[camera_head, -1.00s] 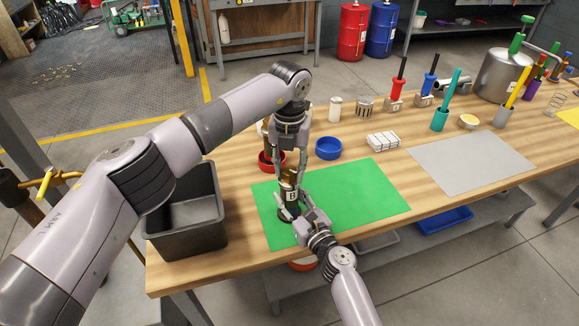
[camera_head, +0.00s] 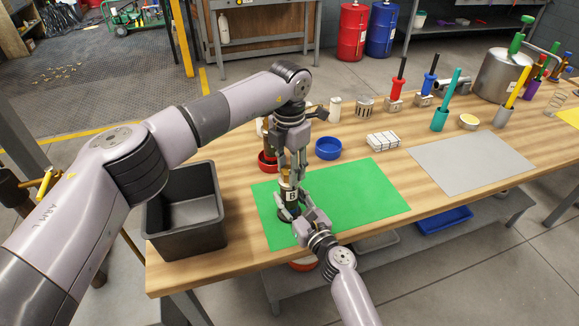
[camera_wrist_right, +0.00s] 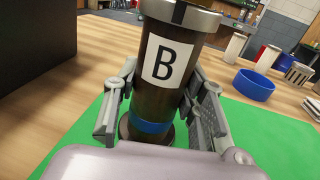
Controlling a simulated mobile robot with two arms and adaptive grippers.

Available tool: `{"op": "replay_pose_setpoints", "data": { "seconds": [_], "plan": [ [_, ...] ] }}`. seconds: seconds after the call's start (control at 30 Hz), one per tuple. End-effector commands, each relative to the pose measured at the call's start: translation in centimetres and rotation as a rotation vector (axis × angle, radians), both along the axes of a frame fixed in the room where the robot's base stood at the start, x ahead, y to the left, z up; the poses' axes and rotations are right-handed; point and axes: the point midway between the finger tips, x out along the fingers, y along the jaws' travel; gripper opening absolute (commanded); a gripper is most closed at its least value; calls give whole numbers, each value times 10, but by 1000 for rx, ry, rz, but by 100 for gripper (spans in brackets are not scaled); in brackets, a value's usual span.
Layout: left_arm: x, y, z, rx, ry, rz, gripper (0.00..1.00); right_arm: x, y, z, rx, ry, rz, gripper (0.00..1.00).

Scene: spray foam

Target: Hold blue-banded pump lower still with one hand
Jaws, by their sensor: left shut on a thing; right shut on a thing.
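The blue-banded pump lower (camera_head: 291,195) is a dark brown cylinder with a white "B" label, upright on the green mat (camera_head: 360,195). In the right wrist view the pump lower (camera_wrist_right: 165,62) shows a metal collar at its top and a blue band near its base. My right gripper (camera_wrist_right: 157,112) has a finger on each side of it, shut on it low down; it also shows in the head view (camera_head: 297,208). My left gripper (camera_head: 290,168) points down from above, shut on a brass-coloured part (camera_head: 287,173) at the pump's top. The fingers partly hide that part.
A black bin (camera_head: 185,245) stands left of the mat. A red bowl (camera_head: 267,162) and a blue bowl (camera_head: 328,148) sit behind it. A white block set (camera_head: 383,140) and a grey mat (camera_head: 470,160) lie to the right. The right part of the green mat is clear.

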Motion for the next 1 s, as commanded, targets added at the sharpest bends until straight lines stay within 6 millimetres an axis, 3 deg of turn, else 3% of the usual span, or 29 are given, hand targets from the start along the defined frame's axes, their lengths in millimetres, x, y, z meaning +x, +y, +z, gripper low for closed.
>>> {"op": "replay_pose_setpoints", "data": {
  "seconds": [0.5,0.53,0.8,1.0],
  "plan": [
    [0,1,-1,3,1,-16,6,0,-1,-1,0,1,-2,0],
    [0,1,-1,3,1,-16,36,0,-1,-1,0,1,-2,0],
    [0,1,-1,2,1,-16,54,0,-1,-1,0,1,-2,0],
    [0,0,0,1,1,-17,54,0,-1,-1,0,1,-1,0]
  ]
}}
